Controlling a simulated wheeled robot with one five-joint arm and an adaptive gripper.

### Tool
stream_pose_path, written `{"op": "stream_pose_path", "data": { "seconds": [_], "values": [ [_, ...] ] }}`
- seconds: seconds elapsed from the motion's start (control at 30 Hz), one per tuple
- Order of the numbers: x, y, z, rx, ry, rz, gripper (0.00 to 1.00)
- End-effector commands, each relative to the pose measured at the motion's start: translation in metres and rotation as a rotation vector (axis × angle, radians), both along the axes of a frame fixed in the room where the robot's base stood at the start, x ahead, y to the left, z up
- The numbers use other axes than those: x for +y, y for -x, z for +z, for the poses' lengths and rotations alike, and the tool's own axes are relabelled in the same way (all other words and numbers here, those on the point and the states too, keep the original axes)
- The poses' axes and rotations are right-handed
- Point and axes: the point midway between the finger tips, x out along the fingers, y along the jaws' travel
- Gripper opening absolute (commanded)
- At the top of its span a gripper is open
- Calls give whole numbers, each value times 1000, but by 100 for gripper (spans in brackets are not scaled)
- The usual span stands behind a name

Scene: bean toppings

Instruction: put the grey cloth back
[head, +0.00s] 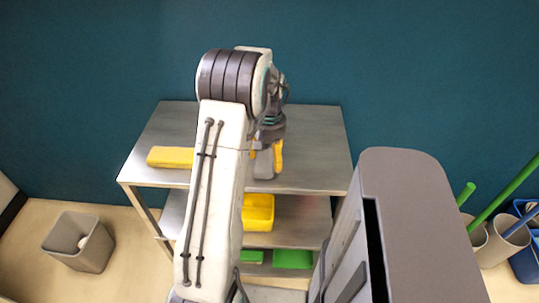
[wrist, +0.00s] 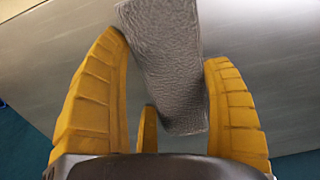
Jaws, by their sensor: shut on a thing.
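The grey cloth (wrist: 168,65) is a textured grey slab between the yellow fingers of my gripper (wrist: 165,105) in the wrist view. My gripper is shut on it. In the head view my gripper (head: 266,160) points down over the right half of the metal table's top shelf, and the grey cloth (head: 264,168) shows between the fingers. The cloth is at or just above the steel surface; I cannot tell whether it touches. My arm hides part of the shelf.
A yellow cloth or block (head: 171,157) lies on the left of the steel table (head: 310,150). A yellow bin (head: 258,212) sits on the shelf below, with green items (head: 292,258) lower down. A grey waste bin (head: 78,243) stands at left. The top shelf's right side is clear.

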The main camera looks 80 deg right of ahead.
Motion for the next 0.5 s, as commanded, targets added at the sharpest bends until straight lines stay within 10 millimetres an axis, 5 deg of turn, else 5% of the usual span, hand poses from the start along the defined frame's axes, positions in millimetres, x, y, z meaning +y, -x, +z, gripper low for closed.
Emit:
{"op": "stream_pose_path", "data": {
  "seconds": [0.5],
  "values": [
    [0,0,-11,0,1,0,41]
  ]
}}
